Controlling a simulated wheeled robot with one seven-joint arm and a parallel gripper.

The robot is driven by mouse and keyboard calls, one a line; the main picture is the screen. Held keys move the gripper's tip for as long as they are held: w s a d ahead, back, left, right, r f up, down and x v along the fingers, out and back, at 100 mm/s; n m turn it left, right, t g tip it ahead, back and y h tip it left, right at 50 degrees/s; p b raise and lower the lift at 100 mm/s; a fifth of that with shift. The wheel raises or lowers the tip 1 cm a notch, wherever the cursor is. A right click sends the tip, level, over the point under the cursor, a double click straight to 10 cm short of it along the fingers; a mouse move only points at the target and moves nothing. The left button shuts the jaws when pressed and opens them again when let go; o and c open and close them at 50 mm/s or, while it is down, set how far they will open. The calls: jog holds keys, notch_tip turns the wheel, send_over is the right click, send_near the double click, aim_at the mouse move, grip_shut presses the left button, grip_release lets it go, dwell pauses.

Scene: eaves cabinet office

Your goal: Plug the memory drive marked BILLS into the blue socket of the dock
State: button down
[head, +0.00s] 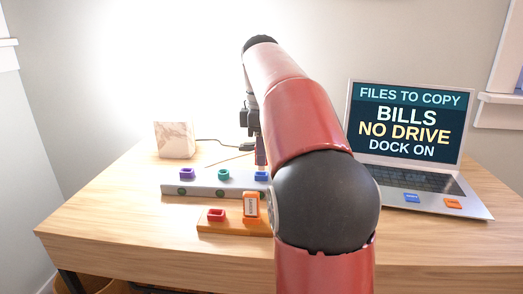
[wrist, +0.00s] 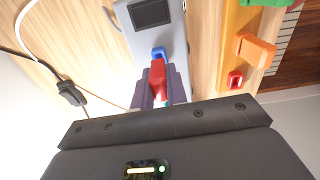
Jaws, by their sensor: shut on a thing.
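The grey dock (head: 210,186) carries a purple socket (head: 187,174), a teal socket (head: 223,174) and a blue socket (head: 261,176). My gripper (head: 261,157) is above the blue socket, partly hidden by my arm. In the wrist view my gripper (wrist: 160,88) is shut on a red drive (wrist: 157,78). The drive's end is right by the blue socket (wrist: 158,53); I cannot tell whether it touches or has entered. No label on the red drive is visible. The laptop screen (head: 410,118) reads BILLS, NO DRIVE, DOCK ON.
A wooden holder (head: 235,228) in front of the dock has an empty red slot (head: 216,215) and an upright orange drive (head: 251,205). A green item (wrist: 265,3) shows at the wrist view's top edge. A white marbled block (head: 174,140) and a cable stand behind.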

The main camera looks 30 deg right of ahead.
jog(key=shift+f+b, duration=0.7)
jog(key=shift+f, duration=0.4)
jog(key=c, duration=1.3)
grip_release()
notch_tip(320, 180, up, 8)
jog(key=p, duration=0.3)
jog(key=shift+f, duration=0.1)
jog(key=shift+s, duration=0.1)
